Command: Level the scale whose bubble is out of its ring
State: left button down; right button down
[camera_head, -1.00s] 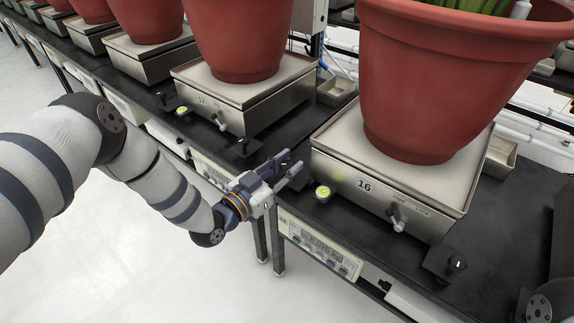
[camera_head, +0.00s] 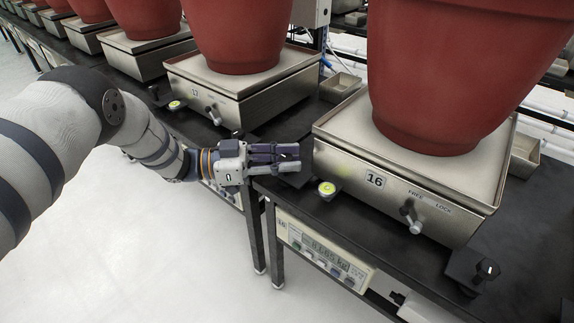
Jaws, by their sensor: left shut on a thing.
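The scale marked 16 (camera_head: 358,179) is a steel box on the black bench with a large red pot (camera_head: 450,75) on its plate. Its round yellow-green bubble level (camera_head: 327,188) sits at the front left corner; the bubble's place in the ring is too small to tell. My left gripper (camera_head: 292,160) is shut at this scale's left corner, on the dark knob of the levelling foot (camera_head: 297,179), which the fingers mostly hide. The right front foot's black knob (camera_head: 486,269) is in plain view. My right gripper is not in view.
A lever (camera_head: 411,216) marked FREE and LOCK is on the scale's front. A display panel (camera_head: 325,250) hangs from the bench edge below. The neighbouring scale (camera_head: 230,106) with its own bubble level (camera_head: 176,105) stands to the left. Open floor (camera_head: 160,245) lies in front.

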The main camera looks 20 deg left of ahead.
pick_arm(q)
jog(key=shift+m+g, duration=0.3)
jog(key=shift+g, duration=0.2)
jog(key=c, duration=1.3)
grip_release()
jog(key=shift+c, duration=0.2)
jog(key=v, duration=1.2)
jog(key=shift+f, duration=0.25)
